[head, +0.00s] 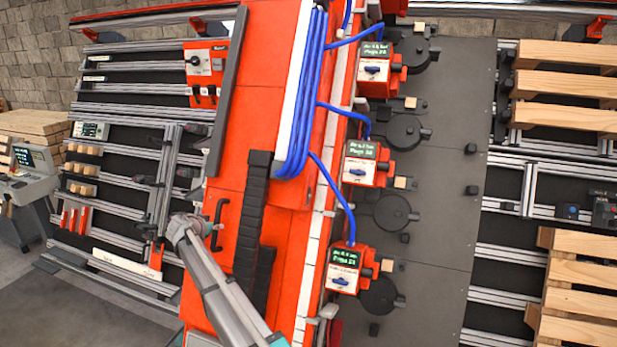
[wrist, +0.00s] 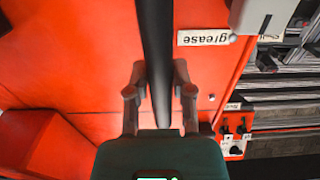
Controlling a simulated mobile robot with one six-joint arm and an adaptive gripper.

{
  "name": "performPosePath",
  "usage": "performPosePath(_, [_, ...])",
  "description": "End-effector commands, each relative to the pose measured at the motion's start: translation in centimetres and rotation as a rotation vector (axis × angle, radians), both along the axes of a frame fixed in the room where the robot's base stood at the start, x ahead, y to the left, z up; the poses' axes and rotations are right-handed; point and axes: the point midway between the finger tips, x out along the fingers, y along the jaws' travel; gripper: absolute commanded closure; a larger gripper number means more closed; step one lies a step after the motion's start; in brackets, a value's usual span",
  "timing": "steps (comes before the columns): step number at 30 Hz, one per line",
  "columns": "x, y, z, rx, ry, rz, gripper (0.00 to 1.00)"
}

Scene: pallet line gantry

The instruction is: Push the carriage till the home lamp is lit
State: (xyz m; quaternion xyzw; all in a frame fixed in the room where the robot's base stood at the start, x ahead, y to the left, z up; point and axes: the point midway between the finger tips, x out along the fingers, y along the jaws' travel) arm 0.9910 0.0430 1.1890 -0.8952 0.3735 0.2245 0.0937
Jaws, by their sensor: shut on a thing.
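The carriage (head: 245,120) is a tall orange body that fills the middle of the head view. It carries a black bar handle (head: 221,207) on its left part. My gripper (wrist: 160,78) is shut around a dark bar (wrist: 156,35) in the wrist view, with the carriage's orange face (wrist: 75,50) behind it. In the head view my arm's end is beside the black handle, and the fingertips are hard to make out there. I cannot pick out a home lamp in either view.
Blue hoses run to several orange units with small screens (head: 366,163) right of the carriage. A rack of metal rails (head: 120,122) stands at the left. Wooden pallets (head: 565,85) lie at the right. A "grease" label (wrist: 217,37) shows in the wrist view.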

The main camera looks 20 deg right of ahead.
Motion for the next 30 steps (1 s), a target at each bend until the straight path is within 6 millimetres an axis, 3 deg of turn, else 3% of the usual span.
performPosePath(30, [1.44, 1.27, 0.14, -0.003, -0.005, 0.008, 1.0])
